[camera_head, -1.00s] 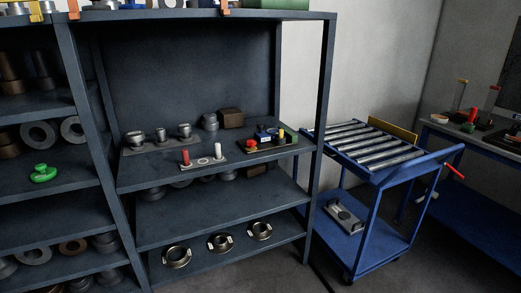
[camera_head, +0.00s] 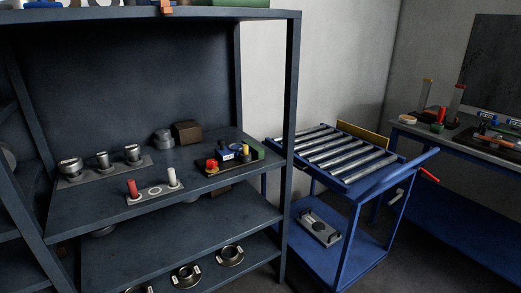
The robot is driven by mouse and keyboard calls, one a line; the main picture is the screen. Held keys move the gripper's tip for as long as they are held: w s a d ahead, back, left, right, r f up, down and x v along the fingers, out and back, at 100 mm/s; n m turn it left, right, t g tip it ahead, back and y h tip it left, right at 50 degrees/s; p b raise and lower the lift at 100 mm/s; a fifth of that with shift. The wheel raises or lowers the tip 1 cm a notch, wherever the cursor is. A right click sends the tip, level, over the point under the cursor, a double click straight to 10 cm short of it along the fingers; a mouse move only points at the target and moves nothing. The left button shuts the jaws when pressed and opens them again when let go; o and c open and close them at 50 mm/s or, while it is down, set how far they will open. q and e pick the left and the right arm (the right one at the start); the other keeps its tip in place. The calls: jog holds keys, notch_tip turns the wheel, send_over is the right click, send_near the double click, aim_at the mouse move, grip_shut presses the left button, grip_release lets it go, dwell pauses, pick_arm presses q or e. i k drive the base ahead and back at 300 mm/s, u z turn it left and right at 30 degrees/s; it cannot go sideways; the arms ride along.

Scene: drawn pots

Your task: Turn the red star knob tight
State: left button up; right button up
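A small red knob (camera_head: 211,165) sits on a dark plate (camera_head: 228,170) on the middle shelf, at the right end. It looks low and lobed, but it is too small to tell whether it is a star knob or how tight it is. A blue block (camera_head: 226,154) and a yellow-topped post (camera_head: 245,151) stand beside it on the same plate. Another red piece (camera_head: 441,115) stands on the bench at the right; its shape is unclear. Neither of my grippers is in view.
The dark shelf unit (camera_head: 292,90) fills the left. Its middle shelf also bears a strip with metal cylinders (camera_head: 103,160) and a plate with a red peg (camera_head: 133,189) and a white peg (camera_head: 172,177). A blue roller cart (camera_head: 345,190) stands right of it, before the bench (camera_head: 455,142).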

aim_at(212, 168)
jog(key=z, duration=0.15)
jog(key=i, duration=0.9)
jog(key=u, duration=0.25)
